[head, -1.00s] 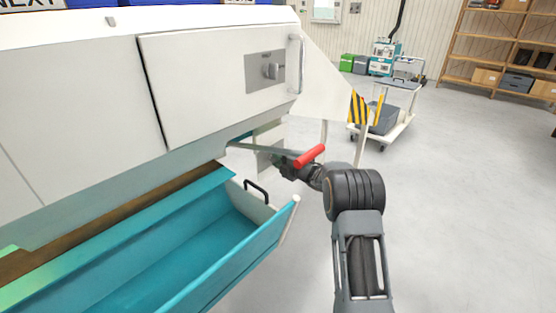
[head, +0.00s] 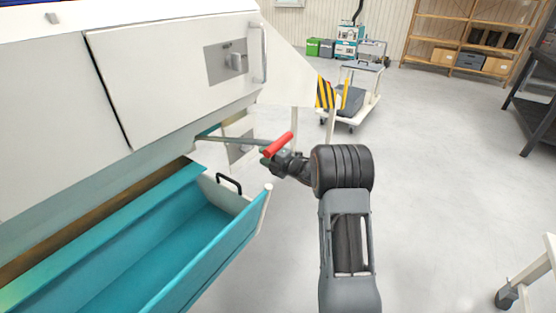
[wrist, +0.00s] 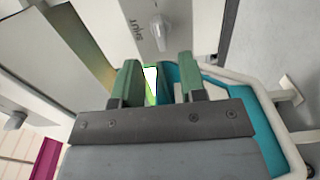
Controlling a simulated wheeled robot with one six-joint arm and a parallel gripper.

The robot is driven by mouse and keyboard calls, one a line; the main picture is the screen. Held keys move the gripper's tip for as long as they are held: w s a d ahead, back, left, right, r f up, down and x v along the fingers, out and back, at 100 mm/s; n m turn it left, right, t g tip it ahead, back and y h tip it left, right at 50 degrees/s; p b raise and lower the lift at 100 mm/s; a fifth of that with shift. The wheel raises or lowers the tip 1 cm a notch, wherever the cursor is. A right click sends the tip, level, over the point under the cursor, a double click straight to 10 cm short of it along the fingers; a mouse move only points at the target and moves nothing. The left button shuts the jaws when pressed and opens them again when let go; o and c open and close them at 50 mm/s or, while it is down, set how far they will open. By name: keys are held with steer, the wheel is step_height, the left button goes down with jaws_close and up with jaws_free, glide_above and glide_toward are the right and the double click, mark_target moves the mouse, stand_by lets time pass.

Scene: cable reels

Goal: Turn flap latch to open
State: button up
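The white machine's front flap (head: 165,75) carries a grey plate with a latch knob (head: 236,62), and a vertical handle (head: 263,52) stands to its right. My gripper (head: 268,158) is below and right of this knob, apart from it, beside a red handle (head: 278,145) on a grey bar. In the wrist view its green fingers (wrist: 160,82) are spread with nothing between them. A knob (wrist: 159,32) on a plate marked SHUT lies beyond the fingertips there. I cannot tell whether it is the same knob. The red handle partly hides the gripper in the head view.
A teal tray (head: 255,235) with a black handle (head: 229,183) juts out below the machine. A striped yellow-black guard (head: 325,92) is at its right end. A cart (head: 352,98) and shelves (head: 465,40) stand behind. The floor to the right is mostly clear.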

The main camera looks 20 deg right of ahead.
steer(key=v, duration=0.6)
steer(key=shift+p, duration=0.4)
steer(key=shift+s, duration=0.1)
